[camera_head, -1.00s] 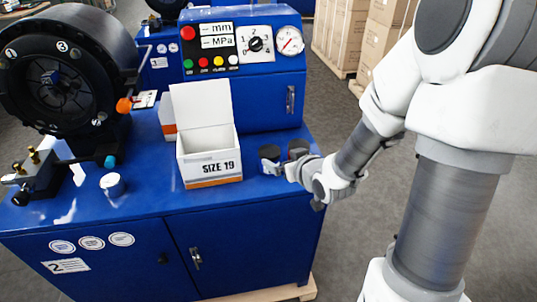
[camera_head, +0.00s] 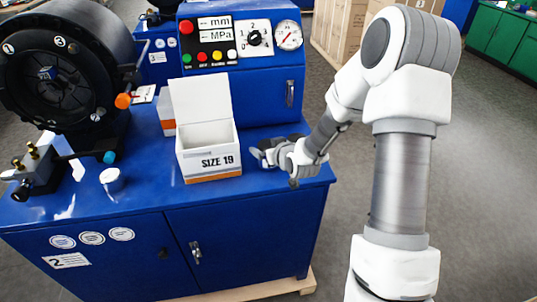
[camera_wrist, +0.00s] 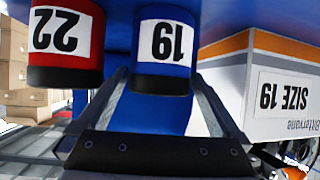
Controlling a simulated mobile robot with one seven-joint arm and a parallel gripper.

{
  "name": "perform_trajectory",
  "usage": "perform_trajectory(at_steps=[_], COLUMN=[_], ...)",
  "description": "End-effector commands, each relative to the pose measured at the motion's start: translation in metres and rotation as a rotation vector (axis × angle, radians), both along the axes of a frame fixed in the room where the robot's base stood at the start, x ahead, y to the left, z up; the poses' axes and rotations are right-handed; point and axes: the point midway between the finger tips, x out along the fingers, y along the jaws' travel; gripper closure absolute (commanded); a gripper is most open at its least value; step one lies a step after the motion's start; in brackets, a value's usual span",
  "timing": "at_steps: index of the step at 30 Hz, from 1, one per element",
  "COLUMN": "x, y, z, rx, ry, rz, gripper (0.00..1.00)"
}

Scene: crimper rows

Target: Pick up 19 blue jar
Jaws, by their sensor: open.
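The blue jar (camera_wrist: 165,45) marked 19 appears upside down in the wrist view, with a dark band at its lower edge in the picture. A red jar (camera_wrist: 66,40) marked 22 is to its left. My gripper (camera_wrist: 160,76) is open, its two fingers reaching toward the blue jar, one toward each side of it. I cannot tell whether they touch it. In the head view my gripper (camera_head: 262,154) is low over the bench, right of the SIZE 19 box, and mostly hides the jars.
The open white SIZE 19 box (camera_head: 208,152) stands on the blue bench (camera_head: 150,205), left of my gripper; it also shows close by in the wrist view (camera_wrist: 250,90). A control panel (camera_head: 243,40) rises behind. A small white-topped jar (camera_head: 111,179) and the black crimper (camera_head: 65,75) are farther left.

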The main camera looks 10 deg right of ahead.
Motion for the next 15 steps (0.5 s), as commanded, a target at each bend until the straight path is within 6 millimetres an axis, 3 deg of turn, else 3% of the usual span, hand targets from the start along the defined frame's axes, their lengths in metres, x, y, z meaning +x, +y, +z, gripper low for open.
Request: perform_trajectory(at_steps=[6, 15], x=[0.022, 0.026], y=[0.004, 0.005], z=[-0.014, -0.016], rx=[0.000, -0.001], ry=[0.001, 0.001], rz=[0.001, 0.001], gripper=[0.00, 0.00])
